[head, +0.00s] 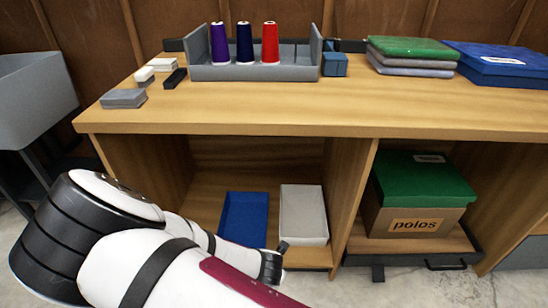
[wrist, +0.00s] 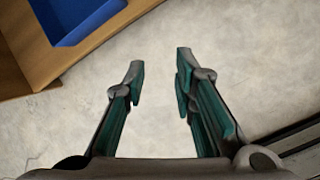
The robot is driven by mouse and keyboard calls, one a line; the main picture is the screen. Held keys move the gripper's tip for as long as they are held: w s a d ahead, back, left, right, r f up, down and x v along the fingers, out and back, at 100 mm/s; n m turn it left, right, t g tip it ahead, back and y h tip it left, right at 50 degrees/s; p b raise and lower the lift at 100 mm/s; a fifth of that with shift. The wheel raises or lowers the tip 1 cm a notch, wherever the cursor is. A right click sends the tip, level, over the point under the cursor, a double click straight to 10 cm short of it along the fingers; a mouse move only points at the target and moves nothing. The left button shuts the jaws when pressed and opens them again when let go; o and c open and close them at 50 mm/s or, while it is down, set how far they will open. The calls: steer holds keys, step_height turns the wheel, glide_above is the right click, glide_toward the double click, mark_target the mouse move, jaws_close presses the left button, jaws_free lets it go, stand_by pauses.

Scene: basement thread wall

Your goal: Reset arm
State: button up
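My gripper (wrist: 160,78) is open and empty in the wrist view, its two fingers apart above the bare pale floor. In the head view my white and black arm reaches across the lower left, in front of the bench; the gripper's fingers cannot be made out there. In the wrist view the blue tray (wrist: 82,15) on the wooden lower shelf is at the upper left, apart from the fingers.
The wooden bench (head: 290,118) holds a grey rack (head: 255,73) with purple, navy and red spools. Folded cloths (head: 412,48) and a blue box (head: 500,62) are at right. Below are a white tray (head: 303,215) and a green-lidded "polos" box (head: 415,195). A grey bin (head: 38,98) stands left.

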steer(key=s+d+r+m+g, duration=0.1)
steer(key=d+r+m, duration=0.4)
steer(key=r, duration=0.4)
steer(key=s+d+r+m+g, duration=0.1)
steer(key=d+r+m, duration=0.2)
steer(key=r+m, duration=0.5)
steer(key=s+d+r+m+g, duration=0.1)
steer(key=d+r+m, duration=0.35)
steer(key=r, duration=0.65)
steer(key=s+d+r+m+g, duration=0.1)
steer(key=s+d+r+m, duration=0.3)
steer(key=s+r+m, duration=0.5)
steer(key=s+d+r+m, duration=0.35)
steer(key=s+r, duration=0.25)
steer(key=s, duration=0.7)
step_height(320, 180, up, 36)
steer(key=t+p, duration=0.3)
steer(key=p, duration=3.1)
steer(key=shift+s+d+n+t, duration=0.2)
steer(key=shift+s+n+t, duration=0.05)
steer(key=shift+n+t, duration=0.05)
